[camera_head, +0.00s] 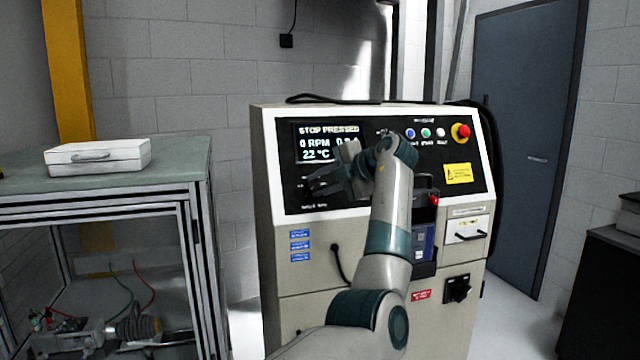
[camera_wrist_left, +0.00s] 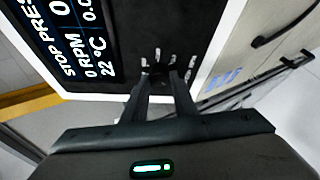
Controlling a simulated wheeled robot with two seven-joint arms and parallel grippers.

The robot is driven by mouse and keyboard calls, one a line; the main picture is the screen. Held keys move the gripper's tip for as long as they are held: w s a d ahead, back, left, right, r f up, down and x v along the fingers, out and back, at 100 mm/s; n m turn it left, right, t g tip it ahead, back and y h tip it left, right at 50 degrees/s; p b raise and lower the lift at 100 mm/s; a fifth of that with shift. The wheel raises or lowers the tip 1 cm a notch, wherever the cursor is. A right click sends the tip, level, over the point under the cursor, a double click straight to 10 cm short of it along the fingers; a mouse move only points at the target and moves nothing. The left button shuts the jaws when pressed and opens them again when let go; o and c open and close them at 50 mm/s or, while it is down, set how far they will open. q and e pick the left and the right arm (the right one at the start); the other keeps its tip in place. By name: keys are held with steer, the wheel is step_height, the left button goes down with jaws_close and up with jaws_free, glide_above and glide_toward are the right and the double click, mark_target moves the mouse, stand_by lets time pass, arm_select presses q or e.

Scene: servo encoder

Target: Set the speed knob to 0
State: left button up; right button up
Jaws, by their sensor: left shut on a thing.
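The control cabinet's black panel (camera_head: 450,145) faces me. Its display (camera_head: 328,143) reads STOP PRESSED, 0 RPM and 22 °C. My left gripper (camera_head: 318,184) is at the lower left of the panel, below the display. In the left wrist view my left gripper (camera_wrist_left: 161,80) has its two fingers reaching to the panel, shut on the dark speed knob (camera_wrist_left: 159,71). White scale marks show around the knob. The knob is mostly hidden by the fingers and dark against the panel, so its pointer cannot be read. My right gripper is not in view.
A red emergency stop button (camera_head: 461,132) on a yellow base sits at the panel's upper right, near several small buttons (camera_head: 426,133). A bench (camera_head: 120,180) with a white case (camera_head: 98,157) stands left. A blue-grey door (camera_head: 525,130) is behind on the right.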

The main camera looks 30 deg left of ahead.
arm_select(q)
steer(key=o, duration=1)
steer(key=shift+o, duration=0.2)
steer(key=shift+d, duration=0.1)
steer(key=shift+s+d+r, duration=0.1)
steer(key=shift+d+r, duration=0.15)
steer(key=shift+d, duration=0.25)
steer(key=b+v, duration=0.2)
steer(key=v, duration=1.4)
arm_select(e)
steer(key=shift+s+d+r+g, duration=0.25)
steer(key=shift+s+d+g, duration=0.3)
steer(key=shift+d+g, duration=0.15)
arm_select(q)
steer(key=shift+r, duration=0.1)
